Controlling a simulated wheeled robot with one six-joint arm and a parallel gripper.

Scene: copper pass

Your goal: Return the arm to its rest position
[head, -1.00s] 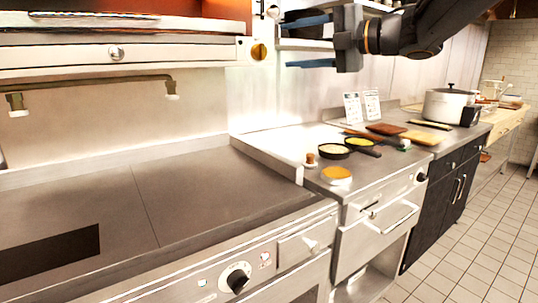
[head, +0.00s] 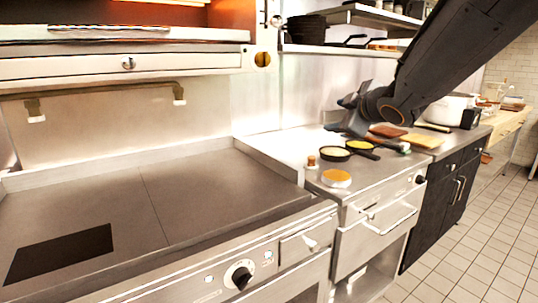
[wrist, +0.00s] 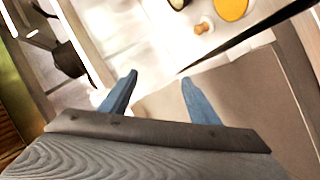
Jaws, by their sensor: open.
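My gripper (head: 346,114) hangs at the end of my dark arm, which comes in from the upper right of the head view. It is in front of the back wall, above the far counter with the pans. In the wrist view its two blue fingers (wrist: 158,80) stand apart with nothing between them. The arm hides part of the wall, the shelf and the pot (head: 452,107).
A flat griddle (head: 195,195) fills the near left. On the counter are a round dish with orange content (head: 336,178), two small pans (head: 334,154) and boards (head: 422,140). A shelf (head: 340,50) with dark pans is above. The tiled floor (head: 480,250) at right is clear.

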